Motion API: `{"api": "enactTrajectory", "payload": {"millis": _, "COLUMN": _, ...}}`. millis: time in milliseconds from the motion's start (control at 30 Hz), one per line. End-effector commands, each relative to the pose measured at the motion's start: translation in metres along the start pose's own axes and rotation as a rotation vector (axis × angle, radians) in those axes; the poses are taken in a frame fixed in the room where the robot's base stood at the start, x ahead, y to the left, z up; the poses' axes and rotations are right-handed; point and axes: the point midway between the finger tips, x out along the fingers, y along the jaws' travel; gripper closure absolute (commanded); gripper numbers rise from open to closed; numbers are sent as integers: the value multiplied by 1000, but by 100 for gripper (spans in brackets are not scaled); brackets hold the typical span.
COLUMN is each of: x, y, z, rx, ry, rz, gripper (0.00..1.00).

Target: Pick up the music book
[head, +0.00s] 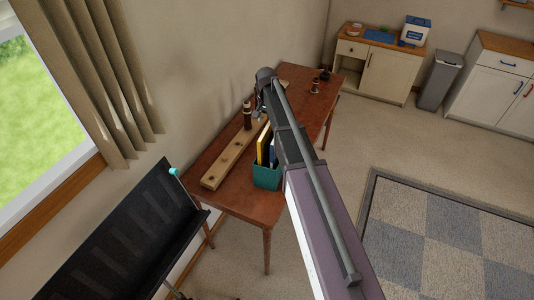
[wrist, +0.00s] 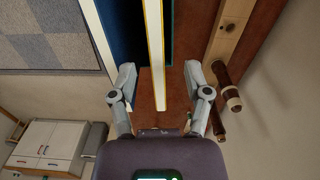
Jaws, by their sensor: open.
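A thin book with a yellow cover, likely the music book (head: 263,144), stands upright in a teal holder (head: 266,179) on the wooden table. A blue book (head: 272,152) stands beside it, partly hidden by my arm. In the wrist view the yellow-edged book (wrist: 155,60) shows edge-on, with its pale pages toward the camera. The blue book (wrist: 122,35) is to its left. My gripper (wrist: 160,74) is open, with one finger on each side of the yellow-edged book. I cannot tell whether either finger touches it. My arm hides most of the gripper in the head view.
A long wooden rack (head: 220,170) lies along the wall side of the table (head: 240,200), with a dark brown cylinder (head: 247,117) on it. A black music stand (head: 125,235) is at lower left. The carpeted floor right of the table is open.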

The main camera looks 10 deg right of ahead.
Motion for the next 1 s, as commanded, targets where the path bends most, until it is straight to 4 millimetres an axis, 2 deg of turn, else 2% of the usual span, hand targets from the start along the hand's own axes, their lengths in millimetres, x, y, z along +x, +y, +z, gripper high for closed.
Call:
{"api": "enactTrajectory", "payload": {"millis": 33, "x": 8, "y": 0, "z": 0, "rx": 0, "ry": 0, "rz": 0, "gripper": 37}}
{"api": "enactTrajectory", "payload": {"millis": 200, "x": 18, "y": 0, "z": 0, "rx": 0, "ry": 0, "rz": 0, "gripper": 37}}
{"api": "enactTrajectory", "payload": {"millis": 767, "x": 21, "y": 1, "z": 0, "rx": 1, "ry": 0, "rz": 0, "gripper": 37}}
{"api": "enactTrajectory", "payload": {"millis": 1000, "x": 31, "y": 2, "z": -2, "rx": 1, "ry": 0, "rz": 0, "gripper": 37}}
